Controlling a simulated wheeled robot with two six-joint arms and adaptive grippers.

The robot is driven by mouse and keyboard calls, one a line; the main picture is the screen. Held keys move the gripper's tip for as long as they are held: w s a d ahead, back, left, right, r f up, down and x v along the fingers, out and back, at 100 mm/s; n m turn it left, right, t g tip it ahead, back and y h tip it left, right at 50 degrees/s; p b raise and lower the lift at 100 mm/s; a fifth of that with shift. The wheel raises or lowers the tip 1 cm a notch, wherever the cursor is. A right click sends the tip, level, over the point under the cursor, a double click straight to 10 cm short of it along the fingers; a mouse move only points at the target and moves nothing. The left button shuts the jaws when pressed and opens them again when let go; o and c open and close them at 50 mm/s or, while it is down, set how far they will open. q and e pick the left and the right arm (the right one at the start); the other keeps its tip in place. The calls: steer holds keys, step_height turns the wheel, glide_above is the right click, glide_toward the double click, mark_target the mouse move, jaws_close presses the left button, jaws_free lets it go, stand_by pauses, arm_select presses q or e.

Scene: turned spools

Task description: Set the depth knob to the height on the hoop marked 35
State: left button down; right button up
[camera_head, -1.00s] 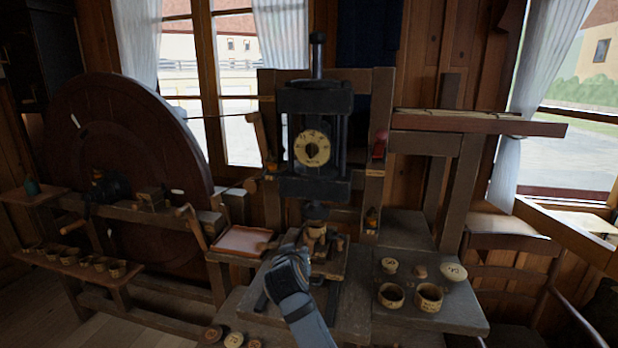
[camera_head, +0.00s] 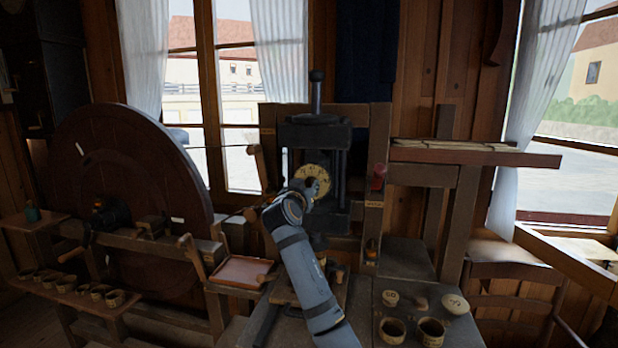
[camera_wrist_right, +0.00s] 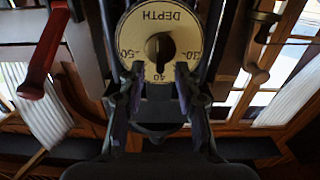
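The pale round depth dial (camera_head: 318,170) is on the front of the dark press. In the right wrist view the dial (camera_wrist_right: 135,22) appears upside down, with DEPTH, 50, 40 and 30 readable. Its dark knob (camera_wrist_right: 159,46) sits at the centre; I cannot tell its exact setting. My right gripper (camera_head: 303,190) is in front of the dial and hides part of it. In the wrist view its fingers (camera_wrist_right: 160,68) are apart, one on each side just below the knob, with nothing held. Two hoops (camera_head: 392,331) (camera_head: 430,332) stand on the right bench; their marks are unreadable. My left gripper is out of view.
A red handle (camera_head: 379,178) is on the post right of the press. A big dark wheel (camera_head: 120,180) stands at left. A reddish tray (camera_head: 240,271) is left of the press foot. Small pale discs (camera_head: 455,304) lie on the right bench.

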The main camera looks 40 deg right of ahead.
steer(key=shift+p+x, duration=0.35)
steer(key=shift+x, duration=1.05)
jaws_close()
steer(key=n, duration=0.2)
steer(key=n+p, duration=0.1)
steer(key=n, duration=0.1)
steer(key=shift+w+a, duration=0.15)
steer(key=shift+w, duration=0.05)
steer(key=shift+w+f+n+p, duration=0.1)
steer(key=shift+n+p, duration=0.45)
steer(key=shift+n, duration=1.45)
